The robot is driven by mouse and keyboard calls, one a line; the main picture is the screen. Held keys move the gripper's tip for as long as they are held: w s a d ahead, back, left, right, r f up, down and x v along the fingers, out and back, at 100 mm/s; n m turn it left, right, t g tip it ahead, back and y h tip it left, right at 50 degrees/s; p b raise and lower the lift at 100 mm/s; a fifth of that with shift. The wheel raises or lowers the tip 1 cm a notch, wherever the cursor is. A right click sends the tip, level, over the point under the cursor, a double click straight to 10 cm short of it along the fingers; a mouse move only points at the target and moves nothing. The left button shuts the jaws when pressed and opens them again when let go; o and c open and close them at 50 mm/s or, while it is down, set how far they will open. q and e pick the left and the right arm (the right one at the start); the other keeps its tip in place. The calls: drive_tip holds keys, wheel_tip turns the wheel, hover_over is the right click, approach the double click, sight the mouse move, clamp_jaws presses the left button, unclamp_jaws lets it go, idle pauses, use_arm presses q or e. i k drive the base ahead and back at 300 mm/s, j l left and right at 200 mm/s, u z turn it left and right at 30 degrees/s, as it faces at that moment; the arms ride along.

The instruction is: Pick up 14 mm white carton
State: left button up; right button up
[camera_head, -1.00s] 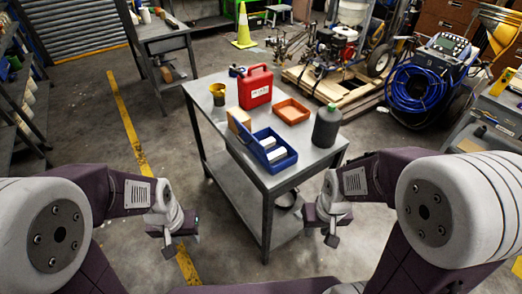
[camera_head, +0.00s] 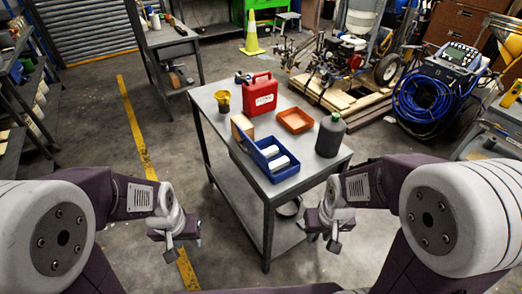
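Two small white cartons lie in a blue open bin (camera_head: 258,159) on the front part of the grey metal table. One white carton (camera_head: 270,151) is further back and the other white carton (camera_head: 280,163) is nearer. Their size markings are too small to read. My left gripper (camera_head: 170,248) hangs over the floor, left of the table and well apart from the bin. My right gripper (camera_head: 334,246) hangs right of the table's front corner, also apart from the bin. Both point downward and seem to hold nothing. Their finger gaps are too small to make out.
On the grey table (camera_head: 222,141) stand a red jerrycan (camera_head: 260,95), a yellow cup (camera_head: 222,102), an orange tray (camera_head: 295,120), a dark grey bottle (camera_head: 330,136) and a tan box (camera_head: 242,128) beside the bin. A shelf rack stands left. Floor left of the table is clear.

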sight(282, 162)
drive_tip(key=i+l+u, duration=0.15)
drive_tip(key=i+l, duration=0.15)
drive_tip(key=i+l+u, duration=0.15)
drive_tip(key=l, duration=0.25)
drive_tip(key=i+l+u, duration=0.15)
drive_tip(key=i+l, duration=0.2)
